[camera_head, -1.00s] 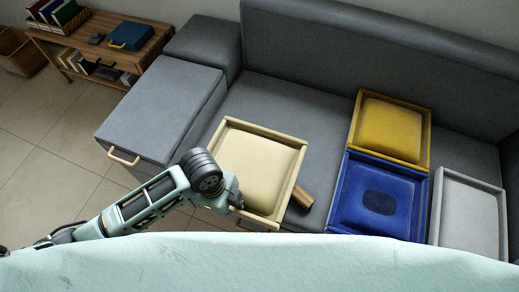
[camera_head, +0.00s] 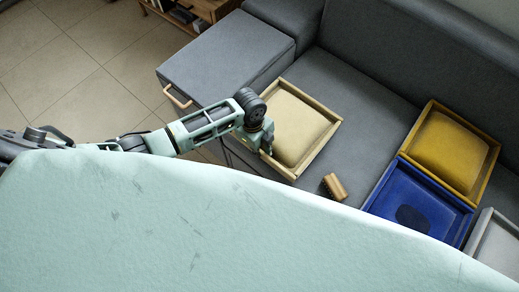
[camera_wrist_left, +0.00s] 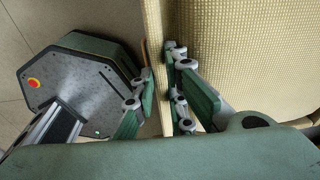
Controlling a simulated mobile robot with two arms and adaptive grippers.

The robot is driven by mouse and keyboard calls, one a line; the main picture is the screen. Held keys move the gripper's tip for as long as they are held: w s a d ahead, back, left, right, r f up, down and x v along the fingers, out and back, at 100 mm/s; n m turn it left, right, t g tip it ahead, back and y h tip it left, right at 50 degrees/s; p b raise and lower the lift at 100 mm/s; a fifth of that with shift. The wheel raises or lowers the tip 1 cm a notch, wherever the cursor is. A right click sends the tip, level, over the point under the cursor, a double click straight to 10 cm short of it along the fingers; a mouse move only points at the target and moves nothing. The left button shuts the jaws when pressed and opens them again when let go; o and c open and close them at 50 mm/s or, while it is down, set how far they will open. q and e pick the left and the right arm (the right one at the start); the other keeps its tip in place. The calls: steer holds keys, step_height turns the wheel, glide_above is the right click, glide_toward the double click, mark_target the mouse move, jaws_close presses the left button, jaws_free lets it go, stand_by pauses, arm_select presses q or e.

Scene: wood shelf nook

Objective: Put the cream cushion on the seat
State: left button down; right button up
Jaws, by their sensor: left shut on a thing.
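The cream cushion (camera_head: 298,127) is a pale, puffy square lying in a light wooden tray (camera_head: 322,153). The tray is over the left part of the grey seat (camera_head: 360,112), by its front edge; I cannot tell whether it touches the seat. My left gripper (camera_head: 266,147) is at the tray's near left side. In the left wrist view its fingers (camera_wrist_left: 160,95) stand on both sides of the tray's thin wall (camera_wrist_left: 155,40), shut on it. The cushion's woven cloth (camera_wrist_left: 250,50) fills the right of that view. My right gripper is not in view.
A small wooden block (camera_head: 334,187) lies on the seat near the tray. A yellow cushion tray (camera_head: 490,158), a blue one (camera_head: 400,172) and a grey one (camera_head: 480,225) are at the right. A grey box with a handle (camera_head: 225,60) stands left.

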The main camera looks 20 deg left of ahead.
arm_select(q)
steer(key=shift+w+f, duration=0.1)
steer(key=shift+f, duration=0.6)
steer(key=shift+f, duration=0.2)
steer(key=c, duration=1.8)
jaws_free()
steer(key=shift+o, duration=0.2)
steer(key=shift+r, duration=0.6)
step_height(320, 180, up, 11)
steer(key=a+p, duration=0.1)
steer(key=shift+a+p, duration=0.2)
steer(key=shift+p, duration=0.1)
